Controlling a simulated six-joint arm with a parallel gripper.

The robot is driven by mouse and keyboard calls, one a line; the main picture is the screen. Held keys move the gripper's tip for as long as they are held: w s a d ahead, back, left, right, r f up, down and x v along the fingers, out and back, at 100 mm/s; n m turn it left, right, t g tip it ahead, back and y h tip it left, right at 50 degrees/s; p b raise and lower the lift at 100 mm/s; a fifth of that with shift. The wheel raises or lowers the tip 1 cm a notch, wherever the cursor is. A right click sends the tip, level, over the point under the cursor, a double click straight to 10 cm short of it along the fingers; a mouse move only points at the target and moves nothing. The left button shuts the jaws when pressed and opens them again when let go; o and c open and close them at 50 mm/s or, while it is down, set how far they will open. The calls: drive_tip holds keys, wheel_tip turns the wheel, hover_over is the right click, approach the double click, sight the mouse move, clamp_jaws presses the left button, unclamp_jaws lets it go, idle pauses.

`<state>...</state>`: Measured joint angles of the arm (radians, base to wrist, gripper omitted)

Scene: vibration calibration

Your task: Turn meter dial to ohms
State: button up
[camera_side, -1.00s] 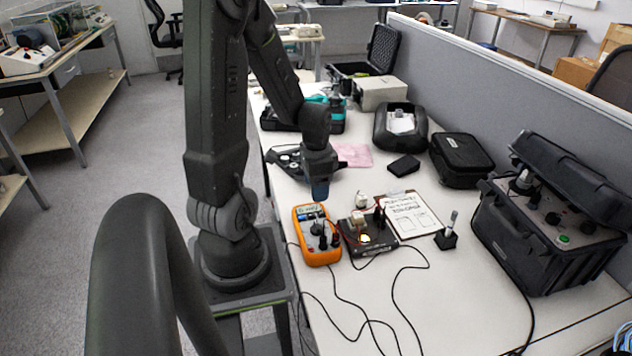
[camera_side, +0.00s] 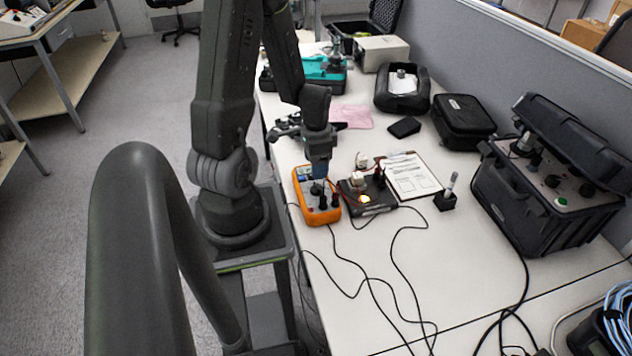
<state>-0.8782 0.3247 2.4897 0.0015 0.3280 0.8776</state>
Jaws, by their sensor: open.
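The orange multimeter (camera_side: 322,215) lies on the white table in front of my arm's base. Its dark dial (camera_side: 316,188) sits below the small display (camera_side: 303,172), and black leads are plugged into its lower part. My gripper (camera_side: 320,174) points down just above the upper part of the meter, over or very near the dial. It is open and holds nothing that I can see. Its fingers partly cover the display and the dial. I cannot tell whether they touch the dial, nor read its setting.
A small dark box with a glowing light (camera_side: 364,200) stands just right of the meter. A clipboard (camera_side: 410,176), a pen holder (camera_side: 446,200) and a large black case (camera_side: 545,195) are farther right. Black cables (camera_side: 392,262) run across the front.

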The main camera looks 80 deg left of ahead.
sight(316, 184)
drive_tip(key=shift+f, duration=3.85)
drive_tip(key=shift+c, duration=0.4)
drive_tip(key=c, duration=0.8)
drive_tip(key=shift+c, duration=0.2)
drive_tip(key=shift+m, duration=0.4)
drive_tip(key=m, duration=0.2)
drive_tip(key=shift+m, duration=0.4)
drive_tip(key=shift+a+m, duration=0.1)
drive_tip(key=shift+m, duration=1.9)
